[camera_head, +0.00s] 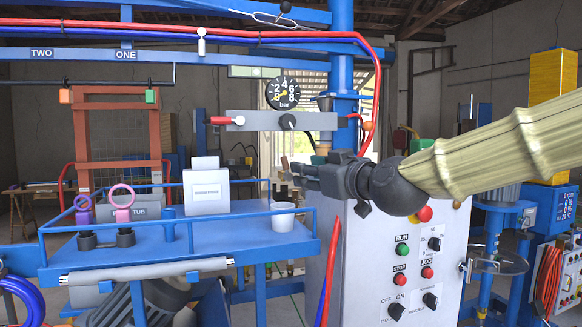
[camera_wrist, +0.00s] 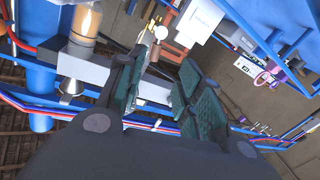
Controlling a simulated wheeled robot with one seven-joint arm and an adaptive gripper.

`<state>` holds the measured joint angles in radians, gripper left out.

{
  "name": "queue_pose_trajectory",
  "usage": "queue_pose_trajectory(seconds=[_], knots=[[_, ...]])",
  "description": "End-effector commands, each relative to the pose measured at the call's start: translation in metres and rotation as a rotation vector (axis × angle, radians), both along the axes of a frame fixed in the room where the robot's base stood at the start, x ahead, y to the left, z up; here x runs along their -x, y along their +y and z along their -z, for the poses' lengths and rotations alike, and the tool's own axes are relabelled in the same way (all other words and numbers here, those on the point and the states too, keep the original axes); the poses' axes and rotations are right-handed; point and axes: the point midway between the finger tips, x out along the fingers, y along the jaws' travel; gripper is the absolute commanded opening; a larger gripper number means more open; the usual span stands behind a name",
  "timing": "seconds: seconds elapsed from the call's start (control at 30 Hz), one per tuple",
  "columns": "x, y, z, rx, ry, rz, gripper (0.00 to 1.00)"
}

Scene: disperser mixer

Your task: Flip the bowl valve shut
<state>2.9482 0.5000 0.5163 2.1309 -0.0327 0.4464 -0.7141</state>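A grey bar (camera_head: 262,124) runs across the back in the head view, below a round pressure gauge (camera_head: 283,93). A red lever (camera_head: 222,120) lies sideways at its left end, and a black knob (camera_head: 287,121) sits near its right. I cannot tell for certain which part is the bowl valve; no readable label names it. My gripper (camera_head: 292,172) points left, below the bar and apart from it in the picture. In the wrist view my gripper (camera_wrist: 160,82) has its dark green finger pads spread with a gap between them and nothing held. The grey bar (camera_wrist: 90,68) shows behind the fingers.
A blue railed table (camera_head: 190,238) carries a white box (camera_head: 206,190), a white cup (camera_head: 283,218) and pink-ringed fittings (camera_head: 122,200). A control cabinet (camera_head: 400,270) with buttons stands below my arm. A blue post (camera_head: 341,100) and red hoses (camera_head: 376,85) stand close behind my gripper.

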Motion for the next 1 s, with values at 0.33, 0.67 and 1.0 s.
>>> queue_pose_trajectory(seconds=[0.33, 0.67, 1.0], knots=[[-0.009, 0.003, -0.011, 0.017, -0.042, 0.002, 0.36], [-0.042, 0.022, -0.012, 0.018, -0.038, 0.002, 0.36], [-0.078, 0.042, -0.014, 0.015, -0.037, 0.001, 0.36]])
